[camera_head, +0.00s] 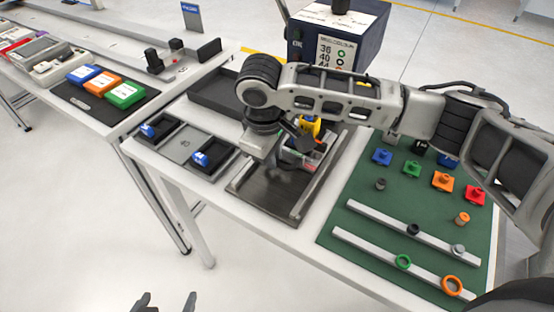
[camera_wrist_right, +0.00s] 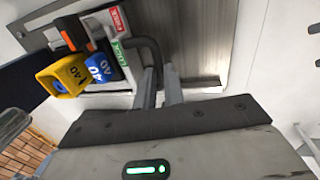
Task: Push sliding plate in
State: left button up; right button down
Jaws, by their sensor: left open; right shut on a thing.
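A dark metal base with side rails (camera_head: 262,192) lies on the white table in the head view. On it sits the sliding plate's fixture (camera_head: 312,163), largely covered by my right arm. My right gripper (camera_head: 306,143) is low over this fixture. In the right wrist view, my right gripper (camera_wrist_right: 163,88) is shut on a bent black handle (camera_wrist_right: 148,44), beside red and green labels. My left gripper (camera_head: 166,303) is open and empty at the bottom edge, away from the table.
A green mat (camera_head: 345,215) with coloured pieces and two pale rails lies right of the fixture. Dark trays (camera_head: 208,155) with blue-labelled items are to its left. A blue box with a display (camera_head: 340,45) stands behind. The table's front edge is clear.

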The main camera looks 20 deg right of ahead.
jog(key=shift+w+d, duration=0.2)
pick_arm(q)
jog(key=shift+w, duration=0.15)
pick_arm(e)
jog(key=shift+r, duration=0.1)
jog(key=c, duration=1.5)
grip_release()
pick_arm(q)
jog(key=shift+w+r, duration=0.15)
jog(key=shift+w, duration=0.1)
jog(key=shift+d, duration=0.1)
jog(key=shift+s+r+p, duration=0.1)
jog(key=shift+s+p, duration=0.1)
jog(key=shift+p, duration=0.15)
pick_arm(e)
jog(key=r, duration=0.5)
jog(key=s+a+r, duration=0.1)
jog(key=r, duration=0.4)
jog(key=s+a+r, duration=0.1)
jog(key=r, duration=0.4)
jog(key=shift+r, duration=0.3)
